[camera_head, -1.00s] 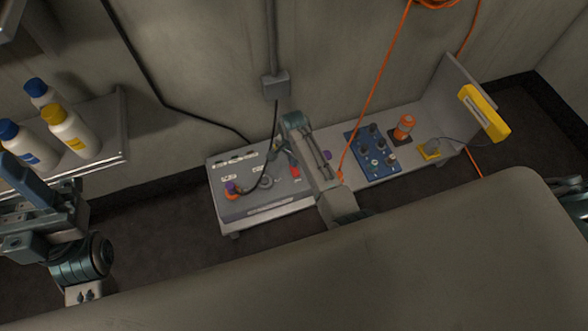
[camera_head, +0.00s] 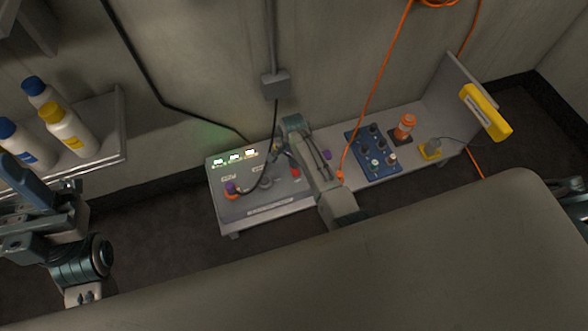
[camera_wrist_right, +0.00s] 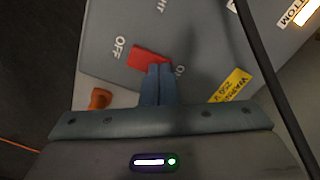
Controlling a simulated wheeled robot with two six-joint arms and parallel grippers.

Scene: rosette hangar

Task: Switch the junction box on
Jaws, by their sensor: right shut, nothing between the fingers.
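The junction box (camera_head: 240,203) is a grey box on the low bench, with a row of lit indicators (camera_head: 235,157) along its back edge. Its red switch (camera_head: 295,172) is partly behind my right arm. In the right wrist view the red switch (camera_wrist_right: 147,56) lies between the OFF label (camera_wrist_right: 118,48) and a partly hidden label that starts with O. My right gripper (camera_wrist_right: 157,72) is shut and empty, its fingertips at the switch; I cannot tell if they touch it. My left gripper (camera_head: 28,182) is at the left, away from the box; its jaw opening is unclear.
A black cable (camera_head: 275,128) runs from a wall box down to the junction box. Bottles (camera_head: 68,130) stand on a shelf at left.

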